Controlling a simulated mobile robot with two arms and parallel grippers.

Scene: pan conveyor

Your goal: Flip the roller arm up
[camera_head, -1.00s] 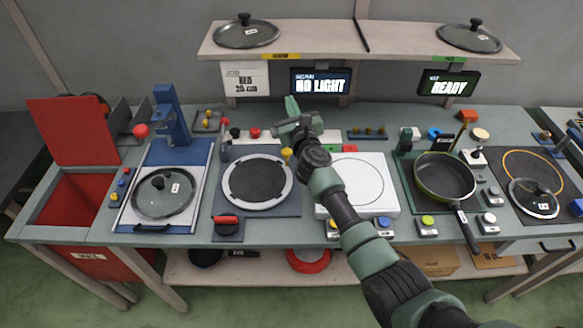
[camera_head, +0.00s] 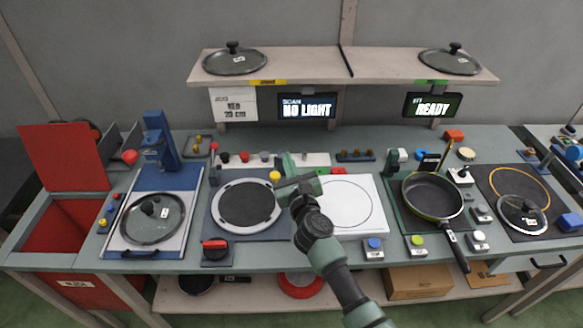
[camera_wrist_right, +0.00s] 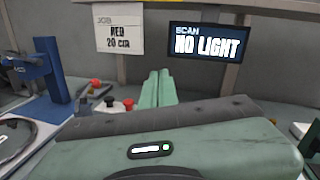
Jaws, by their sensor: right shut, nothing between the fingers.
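The round dark turntable (camera_head: 246,204) with a pale ring sits on a grey base in the middle-left of the bench. A yellow knob (camera_head: 275,176) stands at its back right edge, and a dark upright post (camera_head: 213,174) stands at its back left. I cannot clearly make out the roller arm. My right gripper (camera_head: 287,161) is shut and empty, behind and just right of the yellow knob; I cannot tell whether they touch. Its two green fingers lie together in the right wrist view (camera_wrist_right: 158,88). My left gripper is not in view.
A white plate station (camera_head: 348,204) lies right of the turntable, partly behind my right arm. A frying pan (camera_head: 432,194) sits further right. A blue press (camera_head: 160,145) and lidded station are left. A shelf (camera_head: 300,72) with two lids runs above the back, over the "NO LIGHT" screen (camera_head: 306,106).

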